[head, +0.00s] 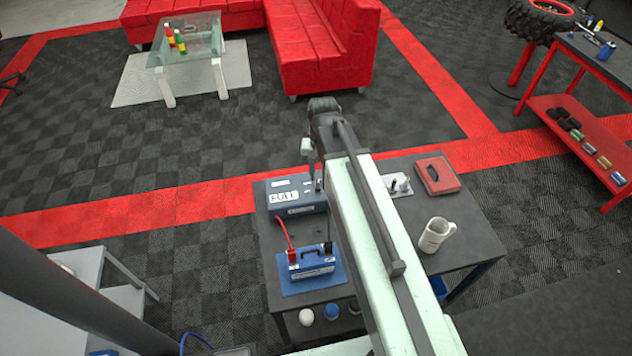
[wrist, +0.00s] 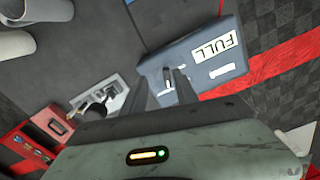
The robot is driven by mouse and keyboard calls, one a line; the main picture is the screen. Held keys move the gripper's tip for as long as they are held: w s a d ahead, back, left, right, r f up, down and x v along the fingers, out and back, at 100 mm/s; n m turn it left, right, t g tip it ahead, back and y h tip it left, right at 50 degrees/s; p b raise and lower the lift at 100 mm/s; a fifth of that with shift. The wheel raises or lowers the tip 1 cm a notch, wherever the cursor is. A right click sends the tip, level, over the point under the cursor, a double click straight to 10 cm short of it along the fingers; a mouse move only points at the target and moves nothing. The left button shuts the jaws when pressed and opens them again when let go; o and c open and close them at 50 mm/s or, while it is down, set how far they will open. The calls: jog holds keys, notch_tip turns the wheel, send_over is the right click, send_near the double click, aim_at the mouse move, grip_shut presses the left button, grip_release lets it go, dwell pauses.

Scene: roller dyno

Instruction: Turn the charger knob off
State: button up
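The charger (head: 290,196) is a blue-grey box with a "FULL" label, at the back left of the dark table. In the wrist view the charger (wrist: 219,68) lies at upper centre right, label upside down. My gripper (wrist: 157,84) is open and empty; its two fingers stand apart, one overlapping the charger's near part with pale markings. In the head view my gripper (head: 318,178) is by the charger's right end, partly hidden by my arm. I cannot make out the charger knob; a finger may cover it. Contact cannot be told.
A pale plate with a dark knob or lever (wrist: 98,97) lies beside the charger. A blue battery (head: 312,266) with a red cable (head: 284,233) sits in front. A white mug (head: 436,236) and a red box (head: 438,175) stand on the table (head: 400,285).

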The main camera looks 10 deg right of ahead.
aim_at(318, 183)
jog(key=w, duration=0.1)
jog(key=w+f, duration=0.1)
jog(key=w, duration=0.1)
jog(key=shift+m, duration=0.3)
jog(key=shift+w, duration=0.2)
notch_tip(318, 183, down, 8)
jog(key=b, duration=0.8)
jog(key=shift+r, duration=0.2)
jog(key=shift+c, duration=0.2)
